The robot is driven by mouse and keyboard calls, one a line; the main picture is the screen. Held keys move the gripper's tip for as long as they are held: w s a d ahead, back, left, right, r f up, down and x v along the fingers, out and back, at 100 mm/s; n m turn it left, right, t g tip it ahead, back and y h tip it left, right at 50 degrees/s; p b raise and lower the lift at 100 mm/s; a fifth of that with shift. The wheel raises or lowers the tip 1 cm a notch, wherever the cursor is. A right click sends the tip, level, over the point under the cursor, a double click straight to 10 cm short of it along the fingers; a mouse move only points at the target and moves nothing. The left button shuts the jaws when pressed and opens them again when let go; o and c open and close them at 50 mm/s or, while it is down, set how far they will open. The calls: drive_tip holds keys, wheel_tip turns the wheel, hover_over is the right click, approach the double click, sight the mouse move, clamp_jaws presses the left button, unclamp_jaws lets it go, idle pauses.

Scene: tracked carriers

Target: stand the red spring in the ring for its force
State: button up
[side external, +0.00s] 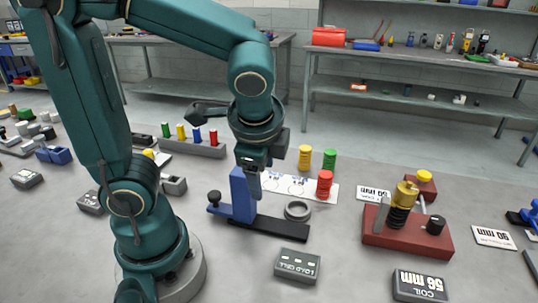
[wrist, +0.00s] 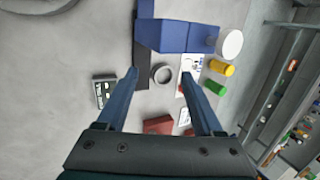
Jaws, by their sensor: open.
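The red spring (side external: 324,184) stands upright at the right end of a white card (side external: 334,196) printed with rings and small marks. The red spring is not clearly visible in the wrist view, where my right finger covers part of the card (wrist: 189,64). A yellow spring (side external: 305,158) and a green spring (side external: 329,160) stand just behind the card. My gripper (side external: 256,184) is open and empty, to the left of the red spring, beside a blue upright block (side external: 240,195). In the wrist view my fingers (wrist: 160,78) are spread wide, with a grey ring (wrist: 162,66) showing between them.
The blue block stands on a dark rail (side external: 268,228). A load cell box (side external: 298,265) lies in front. A red base (side external: 412,238) with a spring fixture stands at right, near a coil display (side external: 420,286). A rack of small coloured cylinders (side external: 205,149) is behind left.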

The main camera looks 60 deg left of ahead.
drive_tip(key=s+d+r+n+t+h, duration=0.2)
drive_tip(key=s+d+n+t+h, duration=0.1)
drive_tip(key=n, duration=0.5)
drive_tip(key=shift+s+d+r+n+h, duration=0.35)
drive_tip(key=shift+s+d+n+h, duration=0.05)
drive_tip(key=shift+d+h, duration=0.15)
idle(0.5)
